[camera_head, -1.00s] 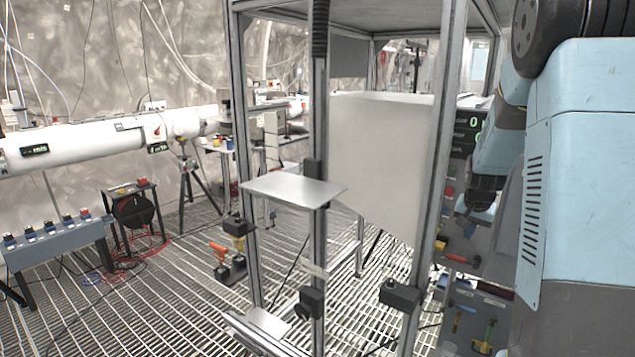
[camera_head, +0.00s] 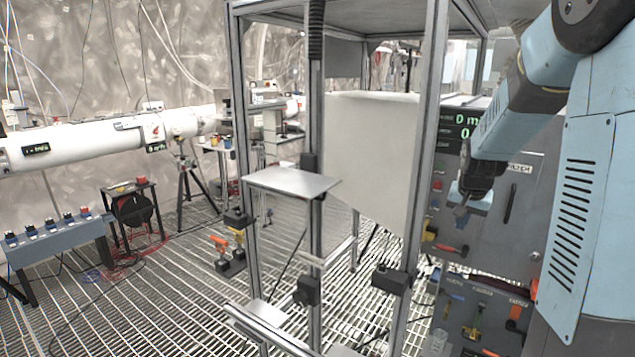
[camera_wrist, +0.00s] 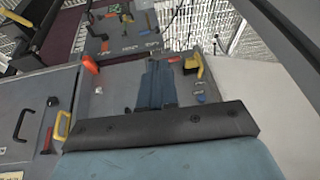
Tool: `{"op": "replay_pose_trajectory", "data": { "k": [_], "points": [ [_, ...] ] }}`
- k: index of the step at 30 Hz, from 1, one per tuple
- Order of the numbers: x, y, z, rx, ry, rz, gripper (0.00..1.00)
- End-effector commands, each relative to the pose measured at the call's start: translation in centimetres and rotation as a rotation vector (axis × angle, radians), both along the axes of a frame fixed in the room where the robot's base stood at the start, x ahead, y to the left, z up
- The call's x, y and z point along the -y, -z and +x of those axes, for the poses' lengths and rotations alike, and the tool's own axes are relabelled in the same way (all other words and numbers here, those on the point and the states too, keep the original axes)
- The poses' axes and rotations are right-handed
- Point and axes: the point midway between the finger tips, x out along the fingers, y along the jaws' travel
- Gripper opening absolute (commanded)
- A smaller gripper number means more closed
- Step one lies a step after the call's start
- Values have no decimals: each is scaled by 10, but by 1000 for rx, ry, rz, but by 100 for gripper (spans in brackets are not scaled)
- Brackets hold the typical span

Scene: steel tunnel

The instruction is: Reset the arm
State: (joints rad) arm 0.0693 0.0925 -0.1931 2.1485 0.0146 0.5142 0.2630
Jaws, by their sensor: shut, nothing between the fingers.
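My arm (camera_head: 510,115) comes in from the upper right of the head view, its blue forearm slanting down to a black wrist. My gripper (camera_head: 461,209) is at its lower end, small and partly hidden, in front of a grey tool panel. In the wrist view my gripper (camera_wrist: 157,75) shows as two dark blue fingers lying side by side, shut with nothing between them.
A metal frame (camera_head: 428,130) with a pale panel (camera_head: 370,150) and a small shelf (camera_head: 290,182) stands left of my arm. A grey cabinet (camera_head: 520,215) is behind the gripper. A white pipe (camera_head: 80,143) runs along the left wall. Open grating floor (camera_head: 150,290) lies at lower left.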

Motion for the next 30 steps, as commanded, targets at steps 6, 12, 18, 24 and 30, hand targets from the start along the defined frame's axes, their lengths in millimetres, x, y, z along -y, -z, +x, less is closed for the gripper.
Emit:
{"op": "replay_pose_trajectory", "data": {
  "k": [6,12,18,24,30],
  "points": [
    [-31,-39,-40,22,-81,3,0],
    [-60,-71,-86,38,-171,-2,0],
    [-85,-95,-136,53,-259,-19,0],
    [-107,-110,-188,68,-346,-43,0],
    [-125,-117,-239,80,-428,-77,0]
  ]
}}
